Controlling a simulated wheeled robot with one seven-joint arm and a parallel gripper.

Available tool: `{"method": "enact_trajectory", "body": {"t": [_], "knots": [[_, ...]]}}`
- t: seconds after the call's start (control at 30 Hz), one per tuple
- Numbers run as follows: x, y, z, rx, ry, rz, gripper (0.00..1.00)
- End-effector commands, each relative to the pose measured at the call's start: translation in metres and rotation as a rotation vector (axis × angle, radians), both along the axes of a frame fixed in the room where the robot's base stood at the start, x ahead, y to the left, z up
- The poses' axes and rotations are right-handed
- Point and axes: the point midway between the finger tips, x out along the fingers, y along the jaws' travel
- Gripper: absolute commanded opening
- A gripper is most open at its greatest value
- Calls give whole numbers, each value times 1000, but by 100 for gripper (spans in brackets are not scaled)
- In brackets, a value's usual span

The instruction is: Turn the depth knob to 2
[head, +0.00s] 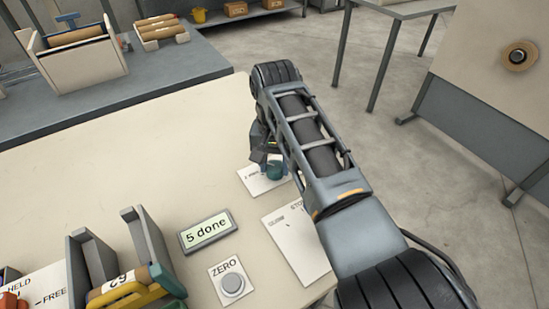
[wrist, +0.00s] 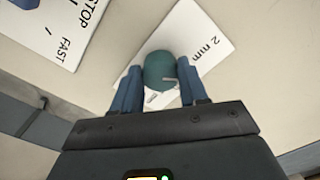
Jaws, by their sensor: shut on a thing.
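The depth knob is a round teal knob (wrist: 160,66) on a white plate (wrist: 200,28). In the wrist view the plate reads "2 mm" at the upper right of the knob; another mark below the knob is partly hidden. A pale pointer line on the knob lies toward its lower right, and I cannot tell which label it meets. My gripper (wrist: 158,76) is shut on the knob, with one blue finger on each side. In the head view the knob (head: 275,169) shows beside my arm, and my gripper (head: 262,150) is partly hidden by it.
A plate with STOP and FAST marks (wrist: 52,25) lies next to the knob's plate. Grey upright holders (head: 90,258) with a yellow-and-green tool stand at the lower left.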

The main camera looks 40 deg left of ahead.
Motion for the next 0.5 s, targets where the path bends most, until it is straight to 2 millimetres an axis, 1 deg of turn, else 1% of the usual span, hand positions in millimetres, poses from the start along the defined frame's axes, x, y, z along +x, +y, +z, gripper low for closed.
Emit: {"method": "enact_trajectory", "body": {"t": [0.2,0.5], "knots": [[1,0,1,0,0,185,13],[1,-1,1,1,-1,366,13]]}}
